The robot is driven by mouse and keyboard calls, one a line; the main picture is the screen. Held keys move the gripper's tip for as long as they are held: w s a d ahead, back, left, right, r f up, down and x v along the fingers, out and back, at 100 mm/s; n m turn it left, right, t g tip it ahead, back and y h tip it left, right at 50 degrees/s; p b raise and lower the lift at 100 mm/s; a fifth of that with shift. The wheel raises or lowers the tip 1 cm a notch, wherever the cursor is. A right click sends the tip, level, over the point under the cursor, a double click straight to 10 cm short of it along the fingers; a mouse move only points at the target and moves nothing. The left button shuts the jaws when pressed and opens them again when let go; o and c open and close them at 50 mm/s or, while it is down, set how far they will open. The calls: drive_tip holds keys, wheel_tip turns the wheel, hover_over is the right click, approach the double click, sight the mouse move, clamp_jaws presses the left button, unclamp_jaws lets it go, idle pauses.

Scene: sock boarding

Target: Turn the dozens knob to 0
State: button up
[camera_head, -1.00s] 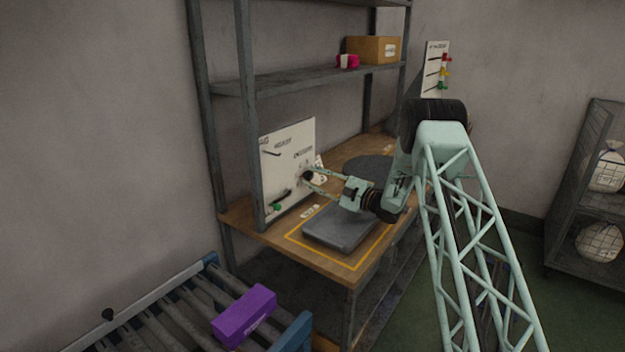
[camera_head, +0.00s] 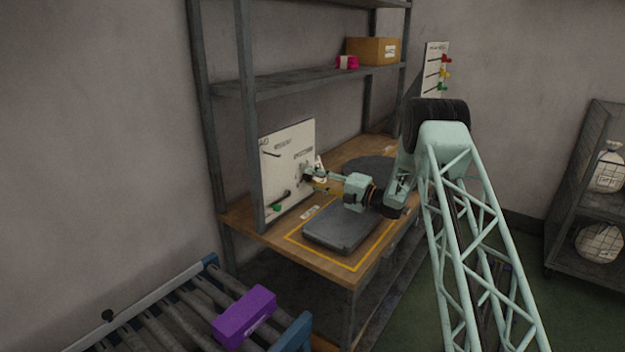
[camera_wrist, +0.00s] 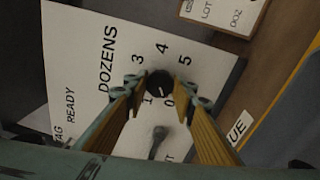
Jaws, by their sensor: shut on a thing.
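The dozens knob (camera_wrist: 159,83) is a small dark round knob on the white panel (camera_head: 286,192), below the word DOZENS and ringed by printed digits. In the wrist view the digits 3, 4 and 5 show above it and 1 and 0 below. A pale mark on the knob seems to lie toward the 0 side, but it is too small to be sure. My gripper (camera_wrist: 157,94) is shut on the knob, one yellow-padded finger at each side. In the head view my gripper (camera_head: 308,177) is at the panel's right part and hides the knob.
A grey lever (camera_wrist: 158,140) sticks out close below the knob, between my fingers in the wrist view. A dark grey flat plate (camera_head: 340,227) lies on the wooden table inside a yellow outline. A shelf post (camera_head: 250,120) stands left of the panel. A purple box (camera_head: 245,315) lies on rollers.

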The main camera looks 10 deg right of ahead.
idle(0.4)
drive_tip(key=o, duration=0.8)
drive_tip(key=shift+o, duration=0.2)
drive_tip(key=shift+s+d, duration=0.1)
drive_tip(key=shift+d, duration=0.05)
drive_tip(key=v, duration=1.1)
drive_tip(key=shift+s+d, duration=0.25)
drive_tip(key=shift+s, duration=0.1)
drive_tip(key=shift+w+r, duration=0.1)
